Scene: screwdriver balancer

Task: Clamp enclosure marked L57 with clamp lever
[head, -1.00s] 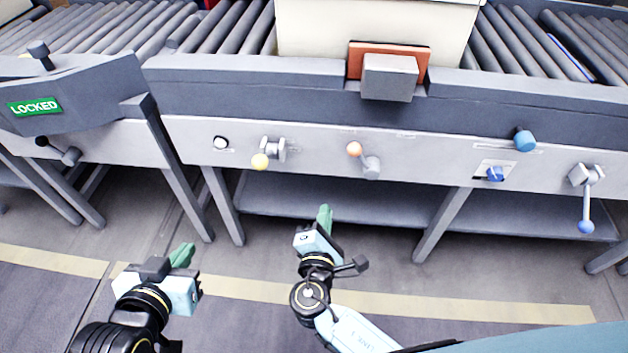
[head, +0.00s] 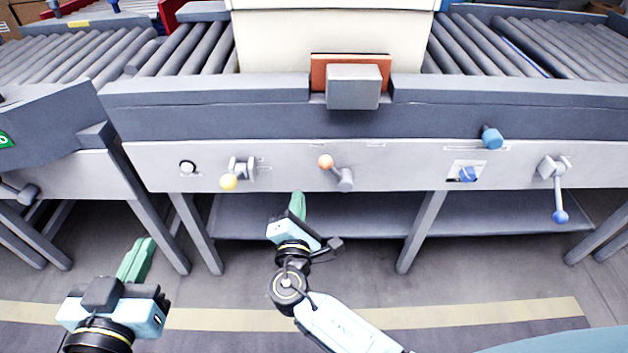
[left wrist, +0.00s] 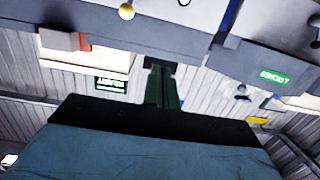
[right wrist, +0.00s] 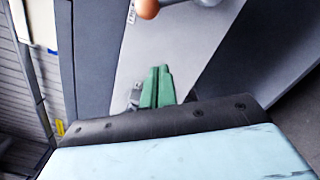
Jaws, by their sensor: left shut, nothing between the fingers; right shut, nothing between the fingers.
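A cream enclosure (head: 330,35) stands on the roller conveyor; no L57 mark is legible. An orange-brown plate (head: 383,66) with a grey block (head: 353,88) in front sits against its near side. On the front panel are a yellow-ball lever (head: 229,182), an orange-ball lever (head: 326,162) and a blue-ball lever (head: 560,216). My right gripper (head: 298,206) is shut and empty, just below and left of the orange-ball lever. The orange ball (right wrist: 147,8) also shows above its fingers in the right wrist view. My left gripper (head: 137,260) is shut and empty, lower left, apart from the panel.
A grey shelf (head: 500,214) and legs (head: 422,232) stand below. A grey gate-like part (head: 50,128) is at left. The floor in front is clear.

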